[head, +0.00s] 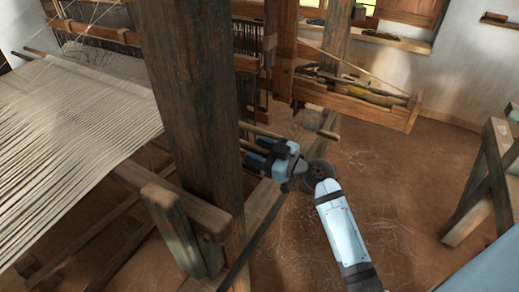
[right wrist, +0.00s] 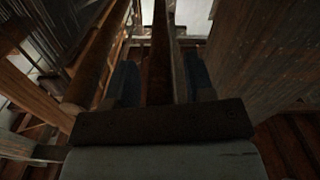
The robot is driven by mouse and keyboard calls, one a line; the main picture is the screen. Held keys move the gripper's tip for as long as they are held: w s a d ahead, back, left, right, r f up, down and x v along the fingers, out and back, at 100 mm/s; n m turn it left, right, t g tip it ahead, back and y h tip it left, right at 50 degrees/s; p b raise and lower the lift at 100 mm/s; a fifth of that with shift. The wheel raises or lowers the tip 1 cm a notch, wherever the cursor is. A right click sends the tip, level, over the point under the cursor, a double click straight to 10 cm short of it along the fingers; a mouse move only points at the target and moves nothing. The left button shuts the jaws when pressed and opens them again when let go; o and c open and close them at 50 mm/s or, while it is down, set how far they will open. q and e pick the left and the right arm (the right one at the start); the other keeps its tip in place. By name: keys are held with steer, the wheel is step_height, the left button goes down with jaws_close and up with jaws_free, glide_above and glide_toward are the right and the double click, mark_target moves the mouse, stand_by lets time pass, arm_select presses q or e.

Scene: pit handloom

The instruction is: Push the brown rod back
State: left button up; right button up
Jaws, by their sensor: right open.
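My right gripper (head: 258,153) is in the middle of the head view, just right of the thick wooden post, with its blue fingers pointing left toward the post. In the right wrist view the two fingers (right wrist: 159,82) stand apart, and a dark brown rod (right wrist: 158,55) runs lengthwise between them. I cannot tell whether either finger touches it. In the head view a thin brown rod (head: 262,131) shows just above the gripper. Its left part is hidden behind the post. My left gripper is not in view.
The thick post (head: 192,110) stands close to the gripper and blocks part of the view. White warp threads (head: 70,120) stretch at the left. A wooden tray with sticks (head: 355,95) is at the back, and a wooden stand (head: 485,185) at the right. The floor (head: 390,180) between is clear.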

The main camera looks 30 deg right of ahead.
jaws_close()
steer(key=s+a, duration=0.1)
steer(key=s+a+b, duration=0.1)
steer(key=a, duration=0.1)
steer(key=shift+a+f, duration=0.1)
steer(key=shift+a, duration=0.1)
jaws_free()
steer(key=shift+a, duration=0.15)
stand_by(0.3)
